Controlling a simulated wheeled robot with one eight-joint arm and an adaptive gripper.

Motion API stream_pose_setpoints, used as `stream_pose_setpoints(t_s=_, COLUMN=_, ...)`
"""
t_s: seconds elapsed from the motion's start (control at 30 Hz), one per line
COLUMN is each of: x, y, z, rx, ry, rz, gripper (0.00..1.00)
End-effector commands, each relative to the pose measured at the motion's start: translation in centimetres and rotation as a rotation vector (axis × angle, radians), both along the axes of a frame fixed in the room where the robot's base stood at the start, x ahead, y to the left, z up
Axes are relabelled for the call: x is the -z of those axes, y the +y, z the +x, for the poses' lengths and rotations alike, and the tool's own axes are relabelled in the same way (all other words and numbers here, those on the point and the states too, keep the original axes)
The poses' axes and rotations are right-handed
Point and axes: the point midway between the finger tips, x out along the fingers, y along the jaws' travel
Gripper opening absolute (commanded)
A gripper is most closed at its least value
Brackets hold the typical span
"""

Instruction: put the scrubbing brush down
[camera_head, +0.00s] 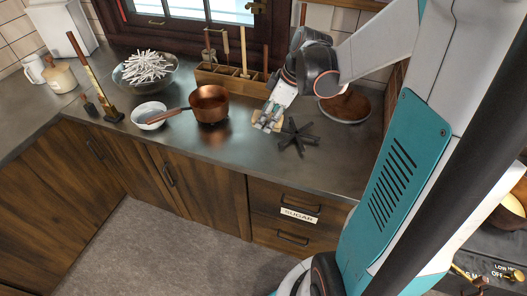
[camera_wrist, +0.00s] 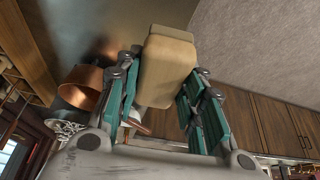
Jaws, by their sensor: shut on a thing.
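My gripper (camera_head: 269,117) is over the counter, right of the copper pot, close to the counter top. It is shut on the scrubbing brush, a pale wooden block that sits between the green-padded fingers in the wrist view (camera_wrist: 171,60). In the head view only small tan bits of the brush show around the fingers. Its bristles are hidden. I cannot tell whether the brush touches the counter (camera_head: 225,150).
A black star-shaped trivet (camera_head: 298,138) lies just right of my gripper. A copper pot (camera_head: 210,105) and a white bowl (camera_head: 149,114) stand to the left. A wooden divided box (camera_head: 230,80) is behind, and a round brown-topped dish (camera_head: 345,105) is at right. The front counter is clear.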

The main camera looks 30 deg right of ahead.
Motion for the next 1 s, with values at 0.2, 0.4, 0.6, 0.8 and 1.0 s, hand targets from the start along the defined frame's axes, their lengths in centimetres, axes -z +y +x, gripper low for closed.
stream_pose_setpoints(t_s=0.2, x=6.0, y=0.0, z=0.0, rx=0.0, ry=0.0, rz=0.0, gripper=0.17)
stream_pose_setpoints(t_s=0.4, x=10.2, y=0.0, z=0.1, rx=0.0, ry=0.0, rz=0.0, gripper=0.17)
stream_pose_setpoints(t_s=0.6, x=11.9, y=0.0, z=0.0, rx=0.0, ry=0.0, rz=0.0, gripper=0.17)
stream_pose_setpoints(t_s=0.8, x=13.6, y=0.0, z=0.0, rx=0.0, ry=0.0, rz=0.0, gripper=0.17)
stream_pose_setpoints(t_s=1.0, x=15.9, y=0.0, z=0.0, rx=0.0, ry=-0.001, rz=-0.001, gripper=0.17)
